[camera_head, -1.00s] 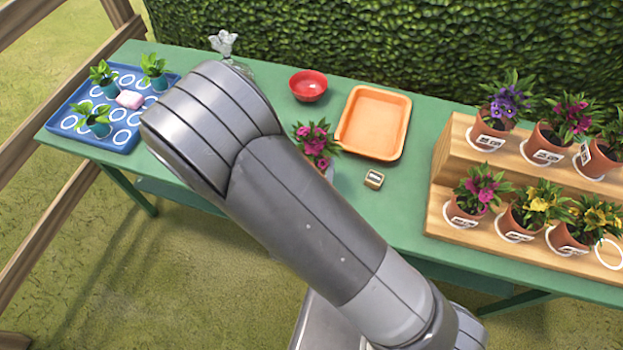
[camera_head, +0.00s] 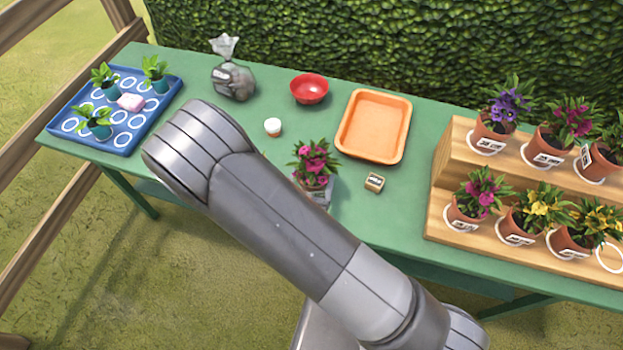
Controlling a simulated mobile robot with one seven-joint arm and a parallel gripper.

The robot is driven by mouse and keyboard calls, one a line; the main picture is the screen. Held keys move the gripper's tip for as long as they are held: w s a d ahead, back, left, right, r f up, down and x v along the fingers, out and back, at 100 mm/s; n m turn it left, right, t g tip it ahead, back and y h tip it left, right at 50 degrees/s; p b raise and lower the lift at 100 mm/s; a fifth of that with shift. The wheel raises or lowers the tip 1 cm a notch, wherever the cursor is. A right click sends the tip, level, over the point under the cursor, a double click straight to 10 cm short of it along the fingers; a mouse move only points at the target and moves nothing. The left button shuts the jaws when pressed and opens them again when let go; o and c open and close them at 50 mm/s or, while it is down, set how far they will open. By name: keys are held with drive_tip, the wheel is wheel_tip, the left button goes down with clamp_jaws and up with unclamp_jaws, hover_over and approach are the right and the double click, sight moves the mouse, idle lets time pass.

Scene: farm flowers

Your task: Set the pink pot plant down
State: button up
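A pink-flowered pot plant (camera_head: 315,163) shows just beyond my arm, over the near middle of the green table (camera_head: 235,130). Its leaves and blooms are clear and it looks about upright. The lower part of its pot is hidden by my arm, so I cannot tell whether it touches the table. A small grey piece shows beside the pot and may be part of my gripper. The rest of my gripper is hidden, and its grip on the pot cannot be seen.
A small labelled block (camera_head: 374,182), orange tray (camera_head: 373,126), red bowl (camera_head: 309,89), white-topped jar (camera_head: 272,127) and tied bag (camera_head: 232,78) stand nearby. A blue seedling tray (camera_head: 75,125) is left. A wooden stepped stand (camera_head: 440,185) with several potted flowers and one bare ring (camera_head: 609,257) is right.

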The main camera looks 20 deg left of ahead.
drive_tip(key=shift+f, duration=0.1)
drive_tip(key=o, duration=1.4)
drive_tip(key=shift+s, duration=0.4)
drive_tip(key=s+d, duration=0.1)
drive_tip(key=s, duration=1)
